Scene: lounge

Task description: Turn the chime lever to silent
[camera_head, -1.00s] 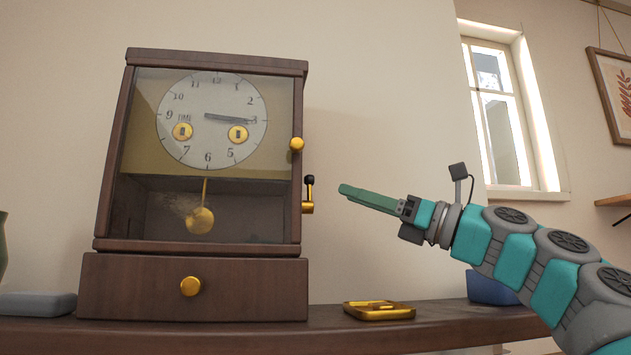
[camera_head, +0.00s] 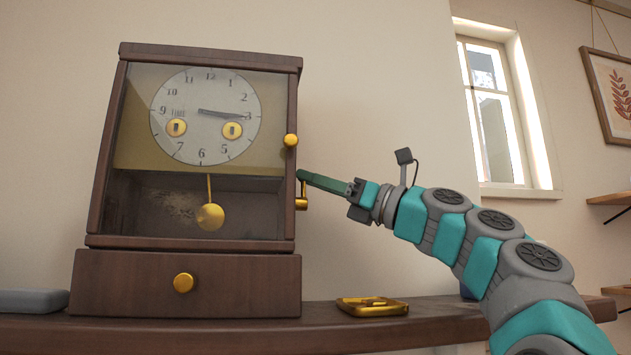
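The chime lever (camera_head: 302,200) is a small brass lever on the right side of the dark wooden clock (camera_head: 185,262). Its upper end and dark knob are hidden behind my gripper's fingertips. My gripper (camera_head: 303,176) reaches in from the right, with its green fingers at the lever's top. The fingers overlap in this side-on view, so I cannot tell whether they are open or shut, or whether they touch the lever. The clock's glass door is closed, with a brass knob (camera_head: 291,140) just above the fingertips.
A brass tray (camera_head: 372,307) with a small brass item lies on the shelf (camera_head: 420,325) right of the clock, below my arm. A grey box (camera_head: 33,301) lies left of the clock. The wall space above my gripper is clear.

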